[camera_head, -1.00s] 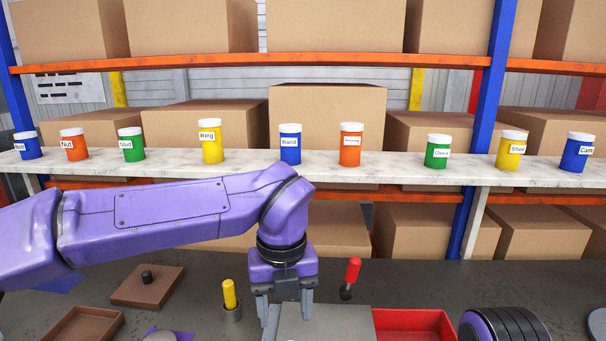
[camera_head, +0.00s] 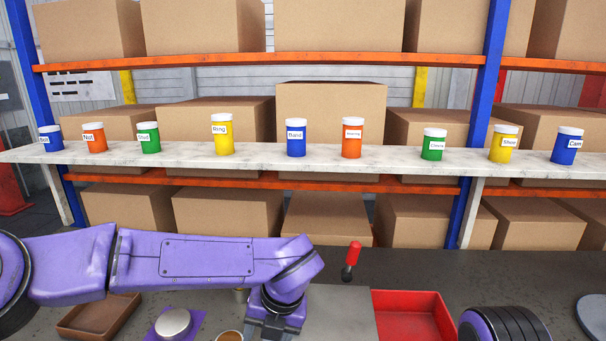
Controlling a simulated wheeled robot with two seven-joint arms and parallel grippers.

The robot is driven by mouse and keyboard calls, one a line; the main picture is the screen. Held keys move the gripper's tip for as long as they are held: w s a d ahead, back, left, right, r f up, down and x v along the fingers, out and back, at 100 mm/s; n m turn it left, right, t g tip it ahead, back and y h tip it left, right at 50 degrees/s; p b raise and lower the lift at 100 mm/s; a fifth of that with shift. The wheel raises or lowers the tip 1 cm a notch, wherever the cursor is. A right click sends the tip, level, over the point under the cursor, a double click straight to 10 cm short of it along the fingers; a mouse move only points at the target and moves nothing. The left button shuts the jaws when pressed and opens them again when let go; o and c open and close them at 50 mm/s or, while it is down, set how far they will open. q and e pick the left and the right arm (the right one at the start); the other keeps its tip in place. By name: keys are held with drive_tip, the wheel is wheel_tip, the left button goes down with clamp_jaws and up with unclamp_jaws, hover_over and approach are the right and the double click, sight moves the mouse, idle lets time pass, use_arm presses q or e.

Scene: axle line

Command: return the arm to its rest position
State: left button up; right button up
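My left arm comes in from the left, low across the view, above the dark worktable (camera_head: 480,275). My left gripper (camera_head: 270,333) points down near the front middle, left of a grey plate (camera_head: 340,305). Its fingertips are at the bottom edge of the view, so I cannot tell how far apart they are. Of my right arm only a dark, ribbed purple part shows at the lower right; its gripper is out of view.
A red tray (camera_head: 412,297), a red-handled tool (camera_head: 352,258), a brown tray (camera_head: 98,316) and a silver disc on a purple pad (camera_head: 173,323) are on the table. Behind, a pale shelf (camera_head: 380,162) bears several labelled jars (camera_head: 296,140).

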use_arm(q)
drive_tip(key=s+a+f+m+t+y, duration=0.2)
drive_tip(key=a+f+m, duration=0.45)
drive_tip(key=f, duration=0.45)
drive_tip(key=s+a+f+m+t+y, duration=0.2)
drive_tip(key=a+f+m, duration=0.5)
drive_tip(key=f, duration=0.4)
drive_tip(key=s+a+f+m+g+h, duration=0.1)
drive_tip(key=s+a+f+m, duration=0.3)
drive_tip(key=s, duration=0.4)
drive_tip(key=s+a+f+m+h+b, duration=0.1)
drive_tip(key=s+a+f+m+h, duration=0.2)
drive_tip(key=s+m, duration=0.35)
drive_tip(key=s+a+f+m+g, duration=0.1)
drive_tip(key=s+a+f+m, duration=0.3)
drive_tip(key=s, duration=0.5)
wheel_tip(320, 180, down, 12)
drive_tip(key=w+b, duration=0.1)
drive_tip(key=b, duration=1)
drive_tip(key=shift+d+r+m, duration=0.2)
drive_tip(key=shift+d+m, duration=0.2)
drive_tip(key=shift+d, duration=0.05)
drive_tip(key=shift+w, duration=0.1)
